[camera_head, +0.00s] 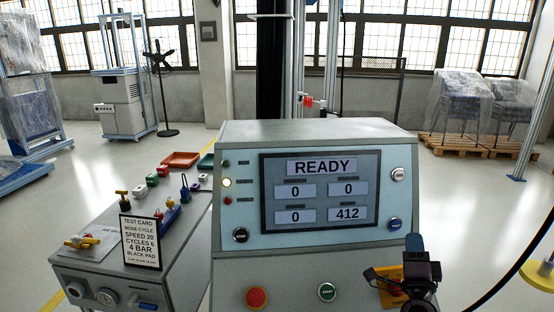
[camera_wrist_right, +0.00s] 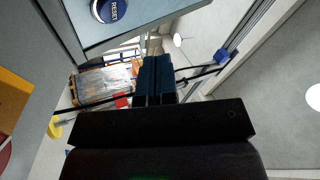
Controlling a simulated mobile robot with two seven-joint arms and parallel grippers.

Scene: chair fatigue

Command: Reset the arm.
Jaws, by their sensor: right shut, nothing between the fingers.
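The control console (camera_head: 313,131) stands in front of me, with a screen (camera_head: 321,191) reading READY, three zeros and 412. A round blue button (camera_head: 395,224) is at the lower right of its panel. A blue button marked RESET (camera_wrist_right: 108,10) shows at the top edge of the right wrist view. My right gripper (camera_head: 413,243) is just below and right of the blue button, apart from it as far as I can see. Its blue fingers (camera_wrist_right: 154,78) are closed together and empty, pointing upward. My left gripper is not in view.
A red button (camera_head: 256,297) and a green button (camera_head: 327,292) are on the console's lower face. A yellow part (camera_head: 391,287) is beside my right gripper. A bench (camera_head: 100,257) with a test card (camera_head: 140,243) stands left.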

